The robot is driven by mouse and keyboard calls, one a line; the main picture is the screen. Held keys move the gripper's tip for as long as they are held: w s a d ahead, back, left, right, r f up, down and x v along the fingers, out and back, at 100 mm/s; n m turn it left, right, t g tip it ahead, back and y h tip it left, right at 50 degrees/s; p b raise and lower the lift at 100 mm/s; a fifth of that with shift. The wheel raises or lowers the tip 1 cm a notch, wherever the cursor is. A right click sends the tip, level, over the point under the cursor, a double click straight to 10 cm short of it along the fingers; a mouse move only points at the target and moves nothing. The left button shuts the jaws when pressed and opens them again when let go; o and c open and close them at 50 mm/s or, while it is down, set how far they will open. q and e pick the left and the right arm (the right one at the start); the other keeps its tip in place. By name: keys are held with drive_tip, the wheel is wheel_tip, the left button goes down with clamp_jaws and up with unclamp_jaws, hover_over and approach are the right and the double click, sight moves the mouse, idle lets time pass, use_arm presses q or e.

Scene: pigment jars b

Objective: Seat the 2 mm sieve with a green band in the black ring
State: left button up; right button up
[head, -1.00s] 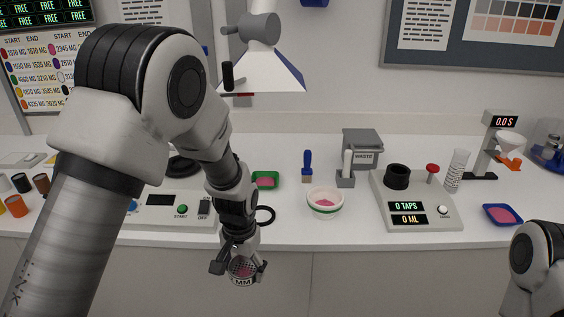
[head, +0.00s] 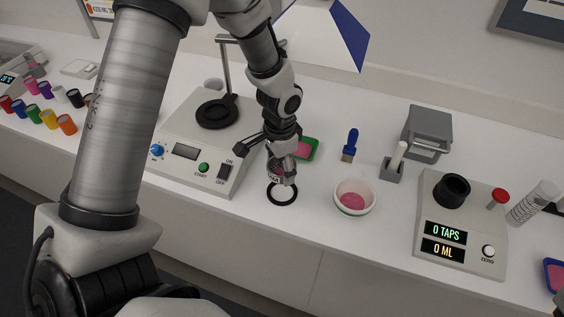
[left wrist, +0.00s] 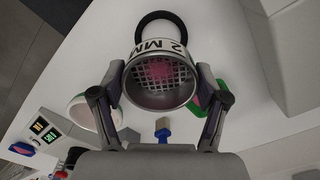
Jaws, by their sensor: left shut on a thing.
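The sieve (head: 276,170), a pale metal cup marked "2 MM", is held by my left gripper (head: 280,163). In the left wrist view the sieve (left wrist: 160,97) sits between the two fingers of the gripper (left wrist: 160,75). Pink shows at its mesh; I cannot make out a green band on it. The black ring (head: 283,204) lies flat on the white counter, right of the grey device. The sieve is over the ring's far side in the head view, seemingly above it. The ring (left wrist: 161,14) shows partly behind the sieve in the left wrist view. My right gripper is out of view.
A grey device (head: 210,178) with a START button stands close left of the ring. A green tray (head: 312,143) of pink pigment lies behind the gripper. A white bowl (head: 340,207) stands to the right, with a blue brush (head: 351,140) behind it. The counter's front edge is near.

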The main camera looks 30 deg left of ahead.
sight(281, 172)
use_arm(q)
drive_tip(key=f+b, duration=0.3)
drive_tip(key=f, duration=0.1)
drive_tip(key=shift+w, duration=0.2)
drive_tip(key=shift+f+b, duration=0.5)
drive_tip(key=shift+f, duration=0.55)
drive_tip(key=shift+r, duration=0.15)
drive_tip(key=shift+p, duration=0.45)
drive_tip(key=shift+f+b, duration=0.75)
drive_tip(key=shift+f, duration=0.35)
drive_tip(key=o, duration=1.2)
